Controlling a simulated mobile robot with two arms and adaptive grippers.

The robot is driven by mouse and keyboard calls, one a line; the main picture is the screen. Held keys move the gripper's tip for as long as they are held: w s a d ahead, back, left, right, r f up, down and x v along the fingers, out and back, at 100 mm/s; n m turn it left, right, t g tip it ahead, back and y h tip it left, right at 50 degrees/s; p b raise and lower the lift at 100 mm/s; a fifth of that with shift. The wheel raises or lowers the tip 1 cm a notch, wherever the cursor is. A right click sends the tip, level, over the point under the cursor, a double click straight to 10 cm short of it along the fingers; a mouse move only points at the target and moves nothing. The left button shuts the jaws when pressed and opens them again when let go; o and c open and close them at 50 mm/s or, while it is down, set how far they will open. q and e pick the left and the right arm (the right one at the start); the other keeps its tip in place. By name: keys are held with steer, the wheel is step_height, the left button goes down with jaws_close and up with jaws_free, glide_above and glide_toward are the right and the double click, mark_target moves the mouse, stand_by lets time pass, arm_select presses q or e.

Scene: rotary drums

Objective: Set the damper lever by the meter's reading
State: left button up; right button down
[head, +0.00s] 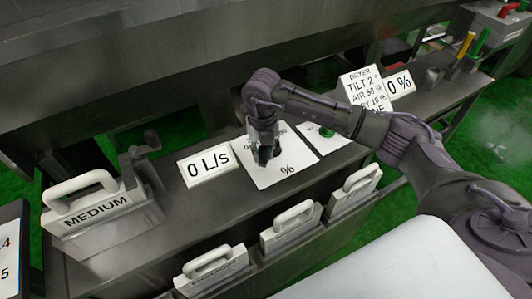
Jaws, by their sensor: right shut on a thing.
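The damper panel (284,173) is a white plate on the grey bench, with a scale and a "%" mark partly covered by my right gripper. My right gripper (264,155) points down over this plate, shut on the damper lever, which is mostly hidden behind the fingers. The lever's angle cannot be read. The meter (208,163) is a white display just left of the plate and reads "0 L/s". My left gripper is not in view.
A sign (366,90) lists dryer settings, including "AIR 50 %", beside a "0 %" display (399,84). A plate with a green button (326,132) lies partly under my right arm. A handled "MEDIUM" block (97,208) stands left; several handled plates line the front edge.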

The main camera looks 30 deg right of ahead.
steer(key=shift+w+r, duration=0.1)
steer(key=shift+w, duration=0.05)
steer(key=c, duration=0.9)
jaws_free()
steer(key=shift+a, duration=0.1)
step_height(320, 180, up, 12)
